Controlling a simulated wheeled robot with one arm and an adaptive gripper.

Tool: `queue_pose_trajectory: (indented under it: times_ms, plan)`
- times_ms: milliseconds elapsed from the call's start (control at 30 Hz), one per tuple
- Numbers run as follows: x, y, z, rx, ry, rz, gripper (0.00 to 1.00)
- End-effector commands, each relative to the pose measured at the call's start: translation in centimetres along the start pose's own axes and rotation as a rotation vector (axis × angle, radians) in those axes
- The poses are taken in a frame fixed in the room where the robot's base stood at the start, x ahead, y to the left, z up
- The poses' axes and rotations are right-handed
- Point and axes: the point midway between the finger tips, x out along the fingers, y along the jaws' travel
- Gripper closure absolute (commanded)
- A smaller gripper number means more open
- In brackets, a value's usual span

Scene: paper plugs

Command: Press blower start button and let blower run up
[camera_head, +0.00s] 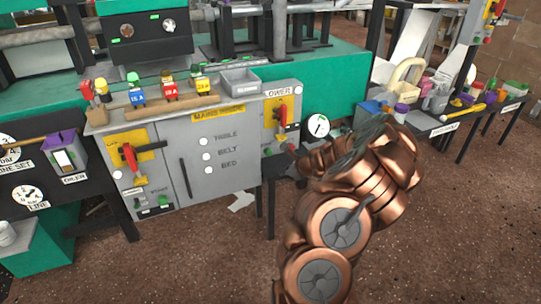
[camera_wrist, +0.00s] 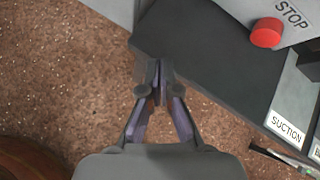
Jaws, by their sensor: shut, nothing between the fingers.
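The blower panel (camera_head: 284,105), its label partly cut to "LOWER", is at the right end of the grey cabinet in the head view. It has a yellow plate with a red-handled switch (camera_head: 282,116). In the wrist view a round red button (camera_wrist: 266,33) sits beside the word STOP at the upper right. I cannot make out a start button in the wrist view. My gripper (camera_wrist: 158,72) is shut and empty, left of and apart from the red button. In the head view my copper-coloured arm reaches toward the blower panel; the gripper itself is not clear there.
A dark grey surface (camera_wrist: 205,50) lies beyond and right of the fingertips in the wrist view. A SUCTION label (camera_wrist: 287,129) is at the lower right. A white dial gauge (camera_head: 318,126) is right of the blower panel. Brown floor (camera_wrist: 60,80) is open at left.

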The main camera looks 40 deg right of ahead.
Motion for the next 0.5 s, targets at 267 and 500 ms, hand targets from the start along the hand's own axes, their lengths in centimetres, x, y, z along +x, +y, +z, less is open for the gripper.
queue_pose_trajectory:
  times_ms: [267, 500]
  plan:
    - [1.3, -0.9, 0.6, -0.003, 0.004, -0.002, 1.00]
    - [3.3, -2.2, 2.0, -0.004, 0.004, 0.000, 1.00]
